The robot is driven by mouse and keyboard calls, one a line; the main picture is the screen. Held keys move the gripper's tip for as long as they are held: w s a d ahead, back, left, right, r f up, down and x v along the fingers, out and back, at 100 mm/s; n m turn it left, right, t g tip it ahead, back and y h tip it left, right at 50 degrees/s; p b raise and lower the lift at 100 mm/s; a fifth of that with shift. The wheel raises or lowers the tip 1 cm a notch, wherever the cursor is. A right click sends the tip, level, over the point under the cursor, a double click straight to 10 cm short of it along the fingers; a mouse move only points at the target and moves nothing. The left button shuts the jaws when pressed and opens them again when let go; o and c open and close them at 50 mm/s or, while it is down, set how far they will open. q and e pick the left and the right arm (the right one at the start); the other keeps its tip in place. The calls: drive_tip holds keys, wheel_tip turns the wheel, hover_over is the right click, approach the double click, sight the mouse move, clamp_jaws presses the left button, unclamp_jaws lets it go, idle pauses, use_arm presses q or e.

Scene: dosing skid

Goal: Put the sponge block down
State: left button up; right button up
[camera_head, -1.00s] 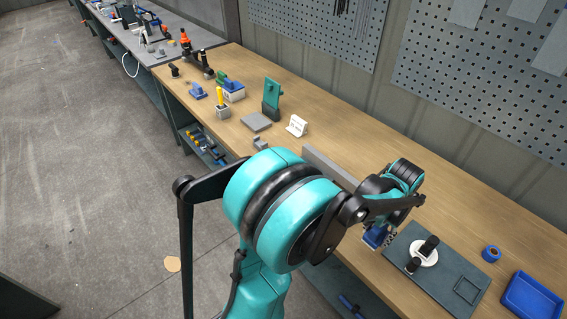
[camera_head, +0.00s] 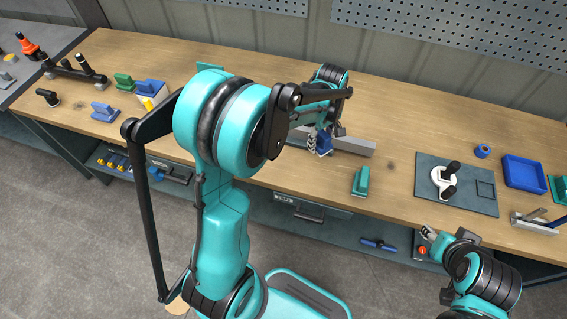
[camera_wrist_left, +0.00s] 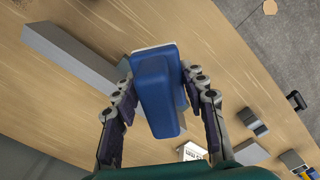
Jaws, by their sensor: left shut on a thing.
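The sponge block is a blue block with a raised blue grip and a pale edge. In the left wrist view the sponge block (camera_wrist_left: 158,90) sits between the fingers of my left gripper (camera_wrist_left: 160,105), which are shut on it. In the head view my left gripper (camera_head: 322,132) is over the middle of the bench, with the blue sponge block (camera_head: 324,145) below it, beside a long grey bar. I cannot tell whether the block touches the bench. My right gripper (camera_head: 428,234) is low at the bench's front edge; its finger opening is unclear.
The grey bar (camera_head: 350,146) lies close by. A teal block (camera_head: 361,182) stands right of the sponge block. A dark mat (camera_head: 478,201) with a white round part, a blue tape roll (camera_head: 483,151) and a blue tray (camera_head: 525,174) are at the right. Bare wood lies behind the bar.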

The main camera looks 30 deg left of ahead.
use_arm(q)
drive_tip(key=n, duration=0.1)
drive_tip(key=w+n, duration=0.1)
drive_tip(key=shift+a+r+n, duration=0.15)
drive_tip(key=shift+a+n, duration=0.1)
drive_tip(key=shift+n, duration=0.15)
drive_tip(key=w+n, duration=0.1)
drive_tip(key=n, duration=0.2)
drive_tip(key=shift+w+r+p, duration=0.1)
drive_tip(key=shift+w+p, duration=0.1)
drive_tip(key=shift+p, duration=0.15)
drive_tip(key=shift+w+a+n, duration=0.1)
drive_tip(key=shift+a+n, duration=0.05)
drive_tip(key=shift+n, duration=0.45)
drive_tip(key=shift+a+f, duration=0.2)
drive_tip(key=shift+a, duration=0.05)
drive_tip(key=b, duration=0.3)
hover_over(286, 167)
drive_tip(key=shift+n, duration=0.3)
wheel_tip(286, 167, down, 7)
drive_tip(key=shift+r, duration=0.1)
drive_tip(key=shift+f+b, duration=1.1)
drive_tip(key=shift+f, duration=0.9)
